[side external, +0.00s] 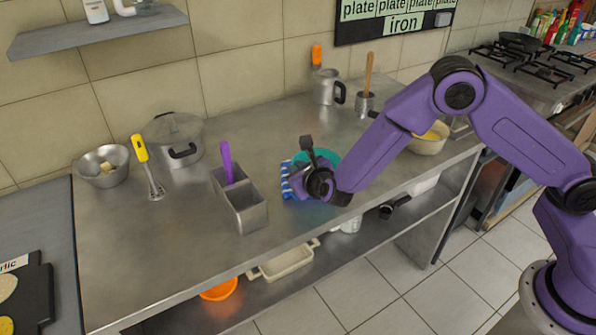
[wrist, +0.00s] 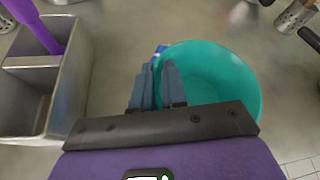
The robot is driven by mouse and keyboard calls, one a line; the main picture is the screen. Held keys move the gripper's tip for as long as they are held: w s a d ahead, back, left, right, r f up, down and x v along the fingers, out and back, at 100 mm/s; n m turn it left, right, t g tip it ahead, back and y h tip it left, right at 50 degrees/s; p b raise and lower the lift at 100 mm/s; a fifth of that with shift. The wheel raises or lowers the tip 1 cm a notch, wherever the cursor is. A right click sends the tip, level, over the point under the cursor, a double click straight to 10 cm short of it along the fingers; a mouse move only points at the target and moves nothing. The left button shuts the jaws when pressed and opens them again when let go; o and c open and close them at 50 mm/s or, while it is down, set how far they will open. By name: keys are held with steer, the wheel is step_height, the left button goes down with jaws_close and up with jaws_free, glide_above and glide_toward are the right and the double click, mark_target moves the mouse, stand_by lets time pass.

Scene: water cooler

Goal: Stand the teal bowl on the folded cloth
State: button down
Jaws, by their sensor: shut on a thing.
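The teal bowl (wrist: 215,85) is upright, open side up. My gripper (wrist: 156,75) is shut on the left part of its rim in the wrist view. In the side view my gripper (side external: 308,172) hides much of the bowl (side external: 325,157). The folded cloth (side external: 287,182), blue and white striped, shows at the left of the gripper, low on the counter. A small piece of the cloth (wrist: 159,50) shows beside the bowl's rim in the wrist view; the rest is hidden. I cannot tell whether the bowl touches the cloth.
A metal holder (side external: 245,205) with a purple-handled utensil (side external: 227,162) stands close on the left. A metal jug (side external: 326,87), a wooden-handled tool in a pot (side external: 366,100) and a yellow-filled bowl (side external: 430,138) stand behind and right. The front counter edge is near.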

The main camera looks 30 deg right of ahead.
steer(key=shift+f, duration=0.3)
steer(key=shift+f, duration=0.2)
steer(key=c, duration=1.2)
jaws_free()
steer(key=shift+o, duration=0.2)
steer(key=shift+r, duration=0.1)
